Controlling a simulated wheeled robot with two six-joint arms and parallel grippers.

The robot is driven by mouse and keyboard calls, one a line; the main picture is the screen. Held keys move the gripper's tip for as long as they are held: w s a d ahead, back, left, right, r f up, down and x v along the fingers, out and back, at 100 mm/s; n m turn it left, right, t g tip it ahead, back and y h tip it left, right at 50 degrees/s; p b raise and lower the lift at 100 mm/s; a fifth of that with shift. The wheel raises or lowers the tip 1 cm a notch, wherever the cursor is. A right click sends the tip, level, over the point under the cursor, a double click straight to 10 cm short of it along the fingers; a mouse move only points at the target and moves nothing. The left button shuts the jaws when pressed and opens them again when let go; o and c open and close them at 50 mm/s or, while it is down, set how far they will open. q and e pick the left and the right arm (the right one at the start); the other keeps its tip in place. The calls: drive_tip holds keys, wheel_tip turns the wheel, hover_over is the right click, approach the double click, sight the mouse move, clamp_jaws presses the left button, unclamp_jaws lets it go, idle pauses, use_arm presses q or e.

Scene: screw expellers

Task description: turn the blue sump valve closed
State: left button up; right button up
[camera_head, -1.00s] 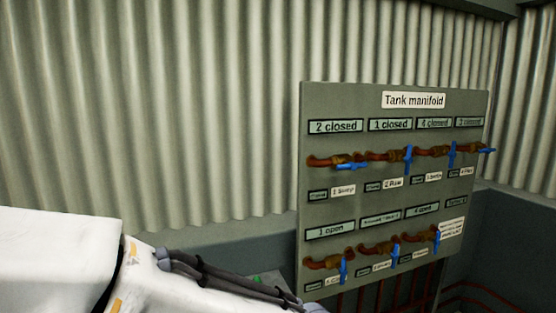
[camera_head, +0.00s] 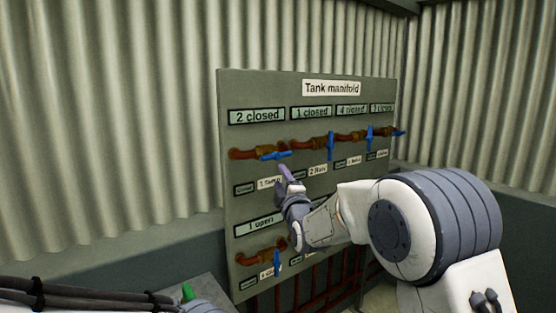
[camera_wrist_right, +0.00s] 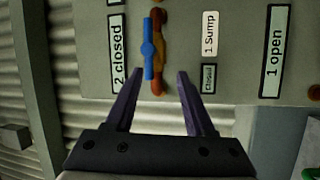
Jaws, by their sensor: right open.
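The sump valve is at the upper left of the manifold board, with a blue handle (camera_head: 276,155) on a copper-coloured pipe (camera_head: 243,154). The handle lies along the pipe. The "1 Sump" label (camera_head: 270,183) is below it. In the right wrist view, turned sideways, the blue handle (camera_wrist_right: 148,48) is beside the "1 Sump" label (camera_wrist_right: 209,33). My right gripper (camera_head: 284,174) is open and empty, just below and in front of the handle. In the wrist view its fingertips (camera_wrist_right: 158,73) are apart, with the handle beyond them, not between them. My left gripper is out of view.
The "Tank manifold" board (camera_head: 308,92) carries several other blue-handled valves, such as the neighbouring upright one (camera_head: 330,146) and a lower one (camera_head: 277,262). A corrugated wall (camera_head: 110,120) stands behind. Red pipes (camera_head: 320,290) run below the board.

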sight(278, 157)
drive_tip(key=shift+n+t, duration=0.3)
drive_tip(key=shift+t, duration=0.2)
drive_tip(key=p+x, duration=0.1)
drive_tip(key=x, duration=0.2)
drive_tip(key=d+p+x, duration=0.1)
drive_tip(key=x, duration=0.2)
drive_tip(key=r+p+x, duration=0.1)
drive_tip(key=p+x, duration=0.1)
drive_tip(key=x, duration=0.2)
drive_tip(key=shift+d, duration=0.15)
drive_tip(key=shift+w+r, duration=0.15)
drive_tip(key=shift+w, duration=0.5)
